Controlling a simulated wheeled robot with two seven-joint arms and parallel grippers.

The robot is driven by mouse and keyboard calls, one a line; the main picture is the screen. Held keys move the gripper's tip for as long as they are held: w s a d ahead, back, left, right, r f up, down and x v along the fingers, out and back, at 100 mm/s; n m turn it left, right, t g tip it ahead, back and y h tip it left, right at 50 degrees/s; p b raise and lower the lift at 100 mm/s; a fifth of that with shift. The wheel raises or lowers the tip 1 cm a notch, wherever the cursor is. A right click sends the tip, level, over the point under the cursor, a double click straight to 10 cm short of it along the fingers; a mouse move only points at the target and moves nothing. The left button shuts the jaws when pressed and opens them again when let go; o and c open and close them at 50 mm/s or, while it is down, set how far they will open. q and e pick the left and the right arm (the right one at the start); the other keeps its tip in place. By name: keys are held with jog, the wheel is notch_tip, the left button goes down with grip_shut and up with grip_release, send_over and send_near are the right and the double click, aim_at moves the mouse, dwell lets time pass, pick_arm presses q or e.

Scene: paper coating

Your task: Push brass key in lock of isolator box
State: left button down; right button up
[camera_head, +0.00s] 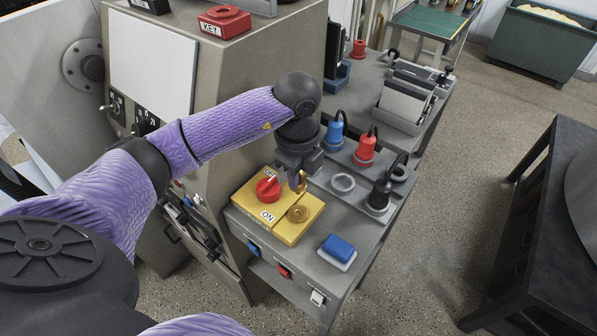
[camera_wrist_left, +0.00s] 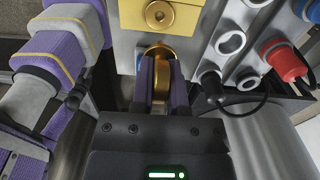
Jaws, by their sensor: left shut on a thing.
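The yellow isolator box (camera_head: 285,226) sits on the grey bench top, with a red rotary switch (camera_head: 268,188) and an ON label on it. A round brass lock (camera_head: 297,214) is on its right part; the lock also shows at the top of the left wrist view (camera_wrist_left: 159,14). My left gripper (camera_head: 297,181) points down just behind the lock. It is shut on the brass key (camera_head: 302,181), whose rounded brass body shows between the fingers in the left wrist view (camera_wrist_left: 160,75). The key appears apart from the lock. My right gripper is not in view.
Blue (camera_head: 334,133) and red (camera_head: 365,147) plugs with cables stand behind, near a black plug (camera_head: 379,196) and an empty grey ring (camera_head: 343,183). A blue block (camera_head: 338,247) lies at the bench's front right. The grey cabinet (camera_head: 222,110) rises at the left.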

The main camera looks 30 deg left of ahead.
aim_at(298, 193)
pick_arm(q)
jog(key=shift+r, duration=0.15)
notch_tip(298, 193, down, 6)
jog(key=b, duration=0.3)
jog(key=shift+b, duration=0.35)
jog(key=shift+p, duration=0.4)
dwell(0.4)
jog(key=shift+f+b, duration=1.05)
jog(key=shift+f, duration=0.75)
jog(key=c, duration=0.5)
grip_release()
jog(key=shift+c, duration=0.2)
jog(key=shift+r, duration=0.1)
